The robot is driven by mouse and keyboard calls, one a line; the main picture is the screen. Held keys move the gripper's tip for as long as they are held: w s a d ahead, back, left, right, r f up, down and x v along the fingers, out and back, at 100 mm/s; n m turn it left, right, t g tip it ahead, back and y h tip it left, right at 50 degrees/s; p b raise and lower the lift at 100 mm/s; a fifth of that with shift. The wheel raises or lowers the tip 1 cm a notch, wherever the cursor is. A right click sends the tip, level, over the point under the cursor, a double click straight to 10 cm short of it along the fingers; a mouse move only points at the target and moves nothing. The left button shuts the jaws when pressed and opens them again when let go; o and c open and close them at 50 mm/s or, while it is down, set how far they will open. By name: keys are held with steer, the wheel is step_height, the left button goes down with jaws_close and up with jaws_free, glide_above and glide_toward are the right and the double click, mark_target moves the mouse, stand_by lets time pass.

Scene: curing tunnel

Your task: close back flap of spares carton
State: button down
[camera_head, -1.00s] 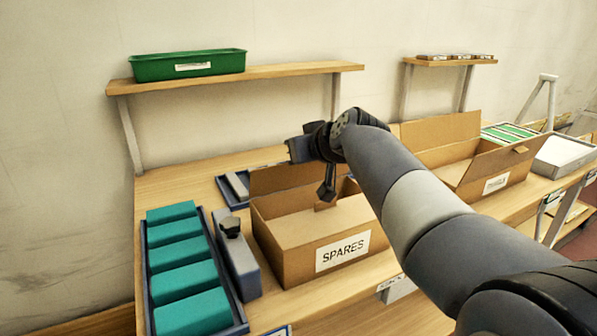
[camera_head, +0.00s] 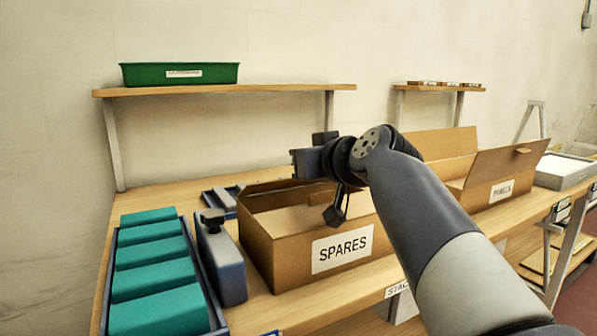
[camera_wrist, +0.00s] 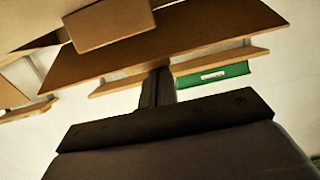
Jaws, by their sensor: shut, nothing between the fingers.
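The spares carton (camera_head: 283,266) is an open brown box with a white SPARES label on its front, standing on the bench. Its back flap (camera_head: 268,197) shows as a brown panel along the rear edge, partly hidden by my arm; its exact angle is unclear. My gripper (camera_head: 335,215) is shut and empty, pointing down over the carton's opening. In the wrist view the dark fingers (camera_wrist: 158,86) show in front of a wide brown cardboard panel (camera_wrist: 190,32). I cannot tell whether they touch it.
A tray of teal blocks (camera_head: 218,318) and a dark blue upright block (camera_head: 222,262) stand left of the carton. An open panels carton (camera_head: 480,197) stands to the right. A shelf with a green bin (camera_head: 180,75) hangs behind.

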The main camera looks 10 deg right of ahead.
steer(key=shift+s+d+f+b, duration=0.2)
steer(key=shift+s+f+b, duration=0.35)
steer(key=shift+f+b, duration=0.25)
steer(key=shift+s+d+f+b, duration=0.15)
steer(key=shift+s+f+b, duration=0.45)
steer(key=shift+b, duration=0.25)
steer(key=shift+r, duration=0.1)
